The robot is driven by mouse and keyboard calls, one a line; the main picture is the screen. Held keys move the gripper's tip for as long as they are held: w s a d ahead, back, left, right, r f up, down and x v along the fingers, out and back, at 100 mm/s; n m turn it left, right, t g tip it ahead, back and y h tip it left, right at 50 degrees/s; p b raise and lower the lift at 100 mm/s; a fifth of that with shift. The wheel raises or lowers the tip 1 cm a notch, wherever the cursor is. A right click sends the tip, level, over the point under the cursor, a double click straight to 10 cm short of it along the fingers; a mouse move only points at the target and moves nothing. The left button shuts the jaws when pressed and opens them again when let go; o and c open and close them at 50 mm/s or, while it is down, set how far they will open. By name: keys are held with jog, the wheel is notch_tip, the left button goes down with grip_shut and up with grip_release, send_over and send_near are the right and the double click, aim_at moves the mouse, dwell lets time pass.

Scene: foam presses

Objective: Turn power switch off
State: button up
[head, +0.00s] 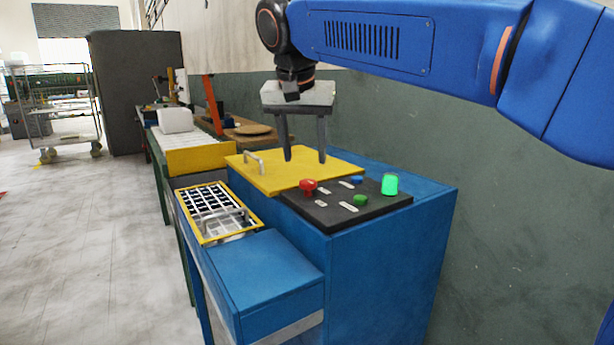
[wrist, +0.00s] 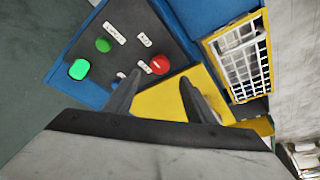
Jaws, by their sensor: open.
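The dark control panel (head: 333,213) sits on top of the blue machine. It carries a red button (head: 308,186), a blue knob (head: 357,180), a green button (head: 360,200), a glowing green lamp (head: 390,184) and several white labels. I cannot tell which control is the power switch; the label text is too small to read. In the wrist view the red button (wrist: 160,64) shows just beyond the fingertips, with the green button (wrist: 103,45) and green lamp (wrist: 79,69) to its left. My gripper (head: 305,159) is open and empty, pointing down above the yellow lid, apart from the panel.
A yellow-framed grid (head: 221,236) is at the machine's left. A lower blue box (head: 258,262) stands in front. A green-grey wall (head: 480,200) is close on the right. Floor at left is clear.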

aim_at(308, 181)
jog(key=x, duration=0.7)
jog(key=shift+w+f, duration=0.1)
jog(key=shift+f, duration=0.15)
jog(key=c, duration=1)
